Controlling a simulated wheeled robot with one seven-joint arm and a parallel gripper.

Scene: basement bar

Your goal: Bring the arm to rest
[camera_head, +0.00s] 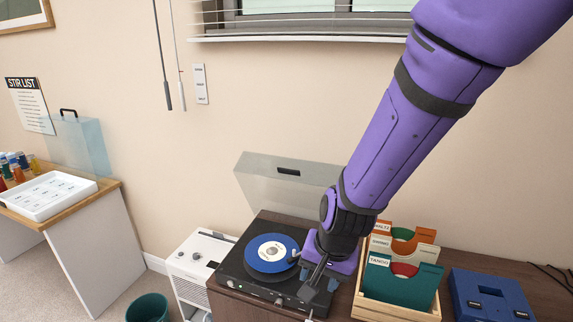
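My purple arm reaches down from the upper right to a turntable (232,270). My gripper (318,284) points down over the right side of the turntable, close to its tonearm side. Its fingertips are small and partly covered by dark parts, so I cannot tell whether they are open or shut, or touching anything. A blue record (259,263) with a white label lies on the platter, left of my gripper. The turntable's clear lid (270,180) is raised behind it. My wrist hides part of the deck's right side.
A wooden crate (392,309) of record sleeves stands just right of my gripper. A blue case (490,297) lies farther right. A white unit (195,262) and teal bin (148,308) are at left. A side table (105,190) holds a white tray (47,207).

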